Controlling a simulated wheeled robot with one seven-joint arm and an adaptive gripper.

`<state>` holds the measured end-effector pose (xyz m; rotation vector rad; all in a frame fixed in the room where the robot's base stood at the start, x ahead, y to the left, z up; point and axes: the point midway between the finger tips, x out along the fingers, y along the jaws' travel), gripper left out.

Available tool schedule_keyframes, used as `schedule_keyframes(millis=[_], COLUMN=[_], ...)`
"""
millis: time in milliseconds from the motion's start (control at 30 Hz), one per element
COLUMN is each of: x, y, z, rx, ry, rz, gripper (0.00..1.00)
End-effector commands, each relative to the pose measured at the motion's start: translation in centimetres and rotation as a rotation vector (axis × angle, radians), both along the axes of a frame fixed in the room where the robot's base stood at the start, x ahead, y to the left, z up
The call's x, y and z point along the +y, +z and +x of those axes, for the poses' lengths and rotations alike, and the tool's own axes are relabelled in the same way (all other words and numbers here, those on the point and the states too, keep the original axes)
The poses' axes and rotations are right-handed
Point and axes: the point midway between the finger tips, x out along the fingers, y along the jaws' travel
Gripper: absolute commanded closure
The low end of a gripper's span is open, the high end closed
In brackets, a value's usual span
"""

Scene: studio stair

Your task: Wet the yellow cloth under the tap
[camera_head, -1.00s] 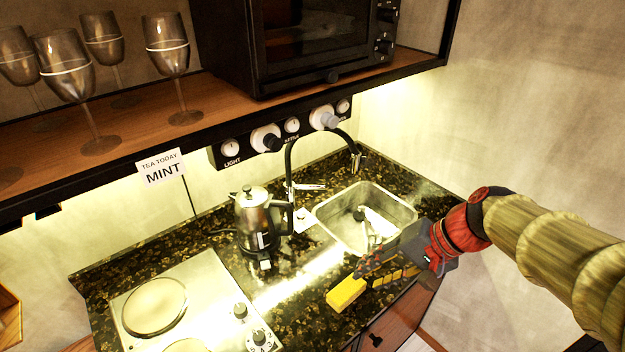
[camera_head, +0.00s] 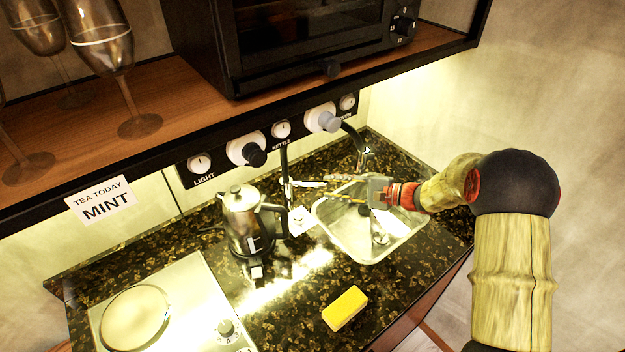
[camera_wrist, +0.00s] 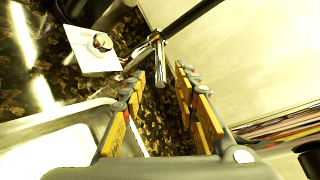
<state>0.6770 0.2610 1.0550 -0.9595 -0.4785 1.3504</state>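The yellow cloth (camera_head: 345,309) is a thick yellow block lying on the dark counter in front of the sink. My gripper (camera_head: 324,188) is away from it, above the back part of the sink, with its fingers pointing left. The wrist view shows my gripper (camera_wrist: 160,78) open, with nothing between its fingers. No water stream is visible.
The steel sink (camera_head: 336,240) is partly behind my gripper. A metal kettle (camera_head: 242,222) stands left of it, and a hob (camera_head: 185,290) lies further left. The shelf (camera_head: 200,85) with glasses and an oven overhangs the counter.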

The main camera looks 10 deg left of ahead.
Motion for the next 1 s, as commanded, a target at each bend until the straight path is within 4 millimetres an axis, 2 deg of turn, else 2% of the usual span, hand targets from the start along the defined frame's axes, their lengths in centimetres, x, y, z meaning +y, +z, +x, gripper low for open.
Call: schedule_keyframes(millis=[500, 900, 1000], x=[6.4, 7.2, 7.2], y=[-1.6, -1.7, -1.7], z=[1.3, 1.5, 1.5], rx=[0.0, -0.001, -0.001], ry=[0.002, 0.001, 0.001], rz=[-0.001, -0.001, -0.001], gripper=[0.69, 0.69, 0.74])
